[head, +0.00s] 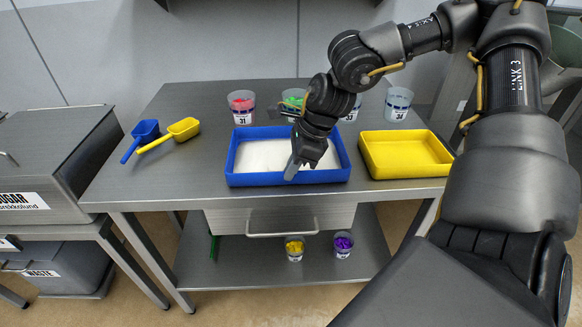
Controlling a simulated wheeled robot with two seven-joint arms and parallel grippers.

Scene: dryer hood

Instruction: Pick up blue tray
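The blue tray (256,180) sits on the metal table, left of a yellow tray. It holds a layer of white material (262,155). My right gripper (293,172) reaches down over the blue tray, with its tip near the tray's front inner side. The wrist hides part of the tray's back rim and its contents. I cannot tell if the fingers touch the tray or how far apart they are. The tray appears flat on the table. My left gripper is not in view.
The yellow tray (405,172) looks empty. Several cups, one with pink contents (242,107), line the table's back. A blue scoop (141,138) and yellow scoop (172,134) lie at left. A drawer (280,219) and two cups are below. The front-left tabletop (165,185) is clear.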

